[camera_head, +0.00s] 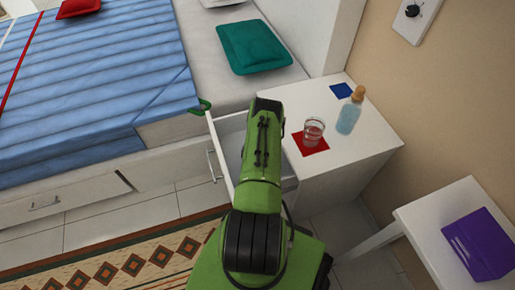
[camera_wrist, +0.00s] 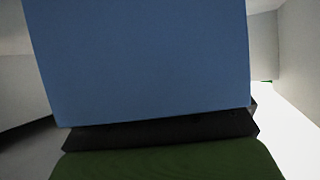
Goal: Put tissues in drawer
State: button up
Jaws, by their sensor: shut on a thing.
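A plain blue block-like thing, which I take to be the tissues (camera_wrist: 140,60), fills the middle of the wrist view. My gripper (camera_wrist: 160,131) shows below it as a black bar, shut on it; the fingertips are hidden. In the head view my arm hides the gripper and the tissues. The white drawer (camera_head: 214,158) of the bedside cabinet is pulled open, under and left of my arm. Pale walls show around the tissues in the wrist view; I cannot tell whether the tissues touch them.
The cabinet top (camera_head: 345,160) holds a glass (camera_head: 313,131) on a red mat, a bottle (camera_head: 348,115) and a blue mat (camera_head: 341,90). A purple box (camera_head: 478,244) lies on a white table at right. The bed (camera_head: 90,80) stands left of the drawer.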

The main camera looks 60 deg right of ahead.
jog(key=shift+f, duration=0.5)
dwell(0.4)
jog(key=o, duration=1)
notch_tip(320, 180, up, 10)
jog(key=p, duration=0.5)
